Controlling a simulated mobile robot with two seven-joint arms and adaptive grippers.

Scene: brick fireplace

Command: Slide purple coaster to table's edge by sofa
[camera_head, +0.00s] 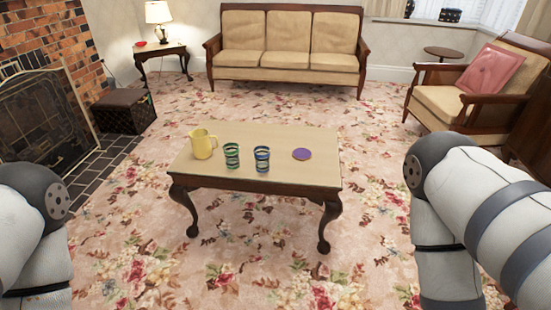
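The purple coaster (302,154) is a small flat disc lying on the right part of the wooden coffee table (262,179). It lies inward from the table's right edge. The sofa (286,51) has tan cushions and a dark wood frame, and stands against the back wall, beyond the table's far edge. Parts of my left arm show at the left border and parts of my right arm at the right. Neither gripper is in the picture, and nothing of mine touches the coaster.
A yellow pitcher (203,144), a green-striped glass (231,156) and a blue-striped glass (262,158) stand on the table left of the coaster. An armchair (474,96) with a pink cushion is at right, a brick fireplace (40,101) at left. Floral carpet is open around the table.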

